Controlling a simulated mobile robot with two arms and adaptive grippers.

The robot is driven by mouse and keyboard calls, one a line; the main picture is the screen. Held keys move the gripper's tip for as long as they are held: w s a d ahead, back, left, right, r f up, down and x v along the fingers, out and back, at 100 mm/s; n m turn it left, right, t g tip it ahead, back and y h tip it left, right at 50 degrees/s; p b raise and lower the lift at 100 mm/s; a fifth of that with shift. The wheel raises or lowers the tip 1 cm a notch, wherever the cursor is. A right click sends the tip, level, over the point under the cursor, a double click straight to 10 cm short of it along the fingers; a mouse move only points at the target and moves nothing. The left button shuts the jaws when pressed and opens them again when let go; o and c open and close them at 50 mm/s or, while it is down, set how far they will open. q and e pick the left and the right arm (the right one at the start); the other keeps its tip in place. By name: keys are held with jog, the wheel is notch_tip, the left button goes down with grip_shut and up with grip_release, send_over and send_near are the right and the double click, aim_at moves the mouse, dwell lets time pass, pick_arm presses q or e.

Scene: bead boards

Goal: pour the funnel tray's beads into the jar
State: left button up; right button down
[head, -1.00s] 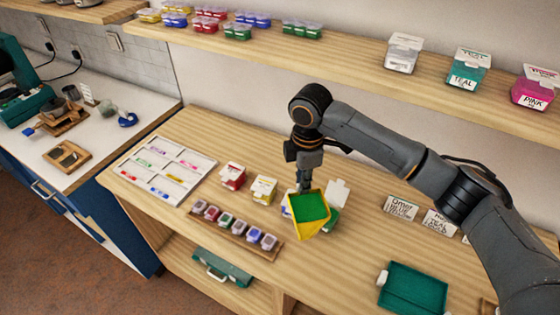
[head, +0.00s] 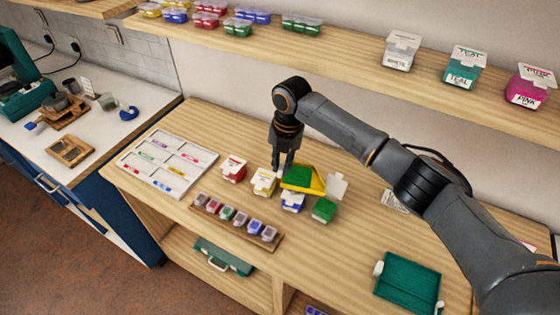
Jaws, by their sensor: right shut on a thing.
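My right gripper (head: 285,168) is shut on the yellow funnel tray (head: 318,182), at the tray's left end. Green beads (head: 299,179) cover the tray's floor. The tray is in the air, its narrow yellow end pointing right. In the picture it is just above the blue jar (head: 292,203) and up and left of the green jar (head: 323,210). The green jar's white lid (head: 337,187) stands open. The height between tray and jars is hard to tell. My left gripper is not in view.
A yellow jar (head: 263,183) and a red jar (head: 233,169) stand to the left. In front is a wooden rack (head: 237,228) of small containers. A white sorting board (head: 137,160) lies far left, a teal tray (head: 408,285) at right. The shelf (head: 350,40) runs behind.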

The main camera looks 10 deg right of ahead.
jog(key=shift+s+d+f+y+b, duration=0.1)
jog(key=shift+d+f+y+b, duration=0.2)
jog(key=shift+f, duration=0.2)
jog(key=shift+s+d+f+y+b, duration=0.1)
jog(key=shift+d+f+y+b, duration=0.2)
jog(key=shift+f, duration=0.2)
jog(key=shift+s+d, duration=0.1)
jog(key=shift+s+d+r+t+y, duration=0.1)
jog(key=shift+d+r+t+y, duration=0.2)
jog(key=shift+r+y, duration=0.25)
jog(key=shift+d+r, duration=0.15)
jog(key=shift+r, duration=0.05)
jog(key=shift+r+y, duration=0.2)
jog(key=shift+y, duration=0.05)
jog(key=shift+d+r, duration=0.1)
jog(key=shift+r, duration=0.05)
jog(key=shift+s+d+r+y, duration=0.15)
jog(key=shift+d+r+y, duration=0.05)
jog(key=shift+y, duration=0.2)
